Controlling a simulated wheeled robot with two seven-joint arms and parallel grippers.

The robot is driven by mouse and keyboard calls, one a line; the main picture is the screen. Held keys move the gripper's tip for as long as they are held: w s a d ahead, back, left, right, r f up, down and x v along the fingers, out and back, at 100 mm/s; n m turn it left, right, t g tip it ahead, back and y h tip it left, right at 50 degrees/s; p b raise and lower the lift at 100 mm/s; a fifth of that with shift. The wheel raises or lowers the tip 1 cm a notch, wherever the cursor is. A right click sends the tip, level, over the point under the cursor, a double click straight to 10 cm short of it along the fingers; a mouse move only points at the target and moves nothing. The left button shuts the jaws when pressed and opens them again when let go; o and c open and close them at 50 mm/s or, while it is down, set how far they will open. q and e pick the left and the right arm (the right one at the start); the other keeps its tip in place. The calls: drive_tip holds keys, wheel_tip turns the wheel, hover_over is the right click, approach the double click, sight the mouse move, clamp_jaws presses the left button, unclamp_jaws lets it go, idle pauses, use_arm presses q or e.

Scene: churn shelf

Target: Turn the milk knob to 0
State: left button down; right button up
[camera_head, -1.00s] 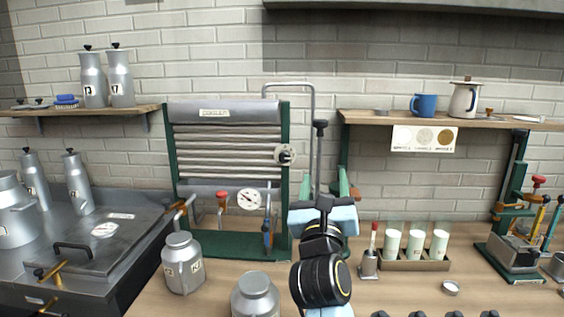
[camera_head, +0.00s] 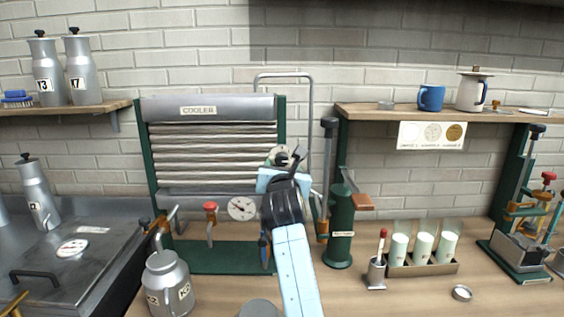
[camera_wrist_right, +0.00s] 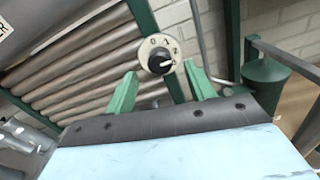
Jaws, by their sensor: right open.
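The milk knob (camera_head: 279,154) is a pale round dial with a dark centre on the right post of the cooler (camera_head: 205,150). In the right wrist view, the knob (camera_wrist_right: 158,55) shows the marks 0, 1 and 2. Its white pointer appears to aim right, away from the 0. My right gripper (camera_head: 289,157) is in front of the dial and partly hides it in the head view. In the right wrist view its green fingers (camera_wrist_right: 161,82) are open, one on each side below the dial, with nothing between them. My left gripper is out of view.
A green cylinder (camera_head: 341,230) with a tall dark-topped lever stands just right of my right arm. A gauge (camera_head: 241,208) and a red valve (camera_head: 210,207) are low on the cooler. A milk can (camera_head: 168,283) stands at front left.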

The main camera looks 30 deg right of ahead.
sight(282, 162)
drive_tip(key=x, duration=0.3)
drive_tip(key=shift+w+d, duration=0.1)
drive_tip(key=shift+w, duration=0.15)
drive_tip(key=shift+w+d, duration=0.15)
drive_tip(key=shift+w, duration=0.15)
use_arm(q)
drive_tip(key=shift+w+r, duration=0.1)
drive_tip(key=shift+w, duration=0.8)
use_arm(e)
drive_tip(key=c, duration=1)
drive_tip(key=shift+o, duration=0.2)
drive_tip(key=shift+n+p, duration=0.5)
drive_tip(key=shift+p, duration=0.25)
drive_tip(key=n+p, duration=1.2)
drive_tip(key=p, duration=0.5)
drive_tip(key=shift+r, duration=0.1)
drive_tip(key=shift+n+p, duration=1)
drive_tip(key=shift+n, duration=0.2)
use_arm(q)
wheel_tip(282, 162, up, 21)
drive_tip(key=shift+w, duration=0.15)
use_arm(e)
drive_tip(key=shift+f+n, duration=0.25)
drive_tip(key=shift+n, duration=0.95)
